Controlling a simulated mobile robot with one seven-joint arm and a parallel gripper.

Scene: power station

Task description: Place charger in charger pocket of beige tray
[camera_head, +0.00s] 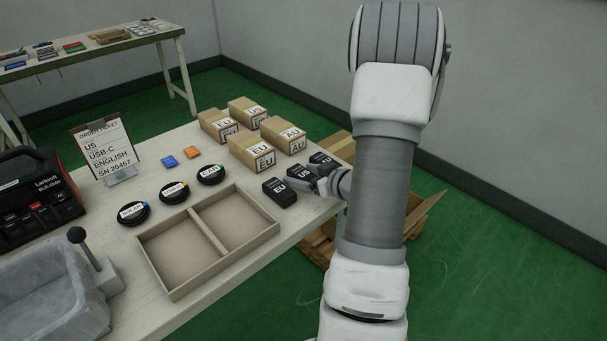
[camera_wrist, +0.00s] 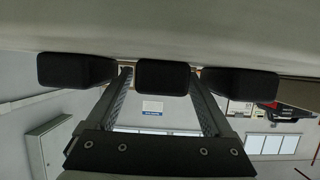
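The beige tray (camera_head: 222,244) lies on the white table with two empty compartments. Three black chargers stand in a row to its right: one labelled EU (camera_head: 281,193), one labelled US (camera_head: 303,174), and a third (camera_head: 322,159) whose label is partly hidden. My gripper (camera_head: 319,181) is at table height beside the US charger and partly covers it. In the wrist view, which looks upside down, my gripper (camera_wrist: 161,84) is open, one finger on each side of the middle charger (camera_wrist: 163,77). The fingertips reach about its sides; contact cannot be made out.
An order ticket (camera_head: 101,145) reads US, USB-C, English. Labelled cartons (camera_head: 251,152) stand behind the chargers. Coiled black cables (camera_head: 173,193), orange and blue pieces, a black-red machine (camera_head: 35,198) and a grey bin (camera_head: 45,290) are at left. An open cardboard box (camera_head: 425,215) is beyond the table edge.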

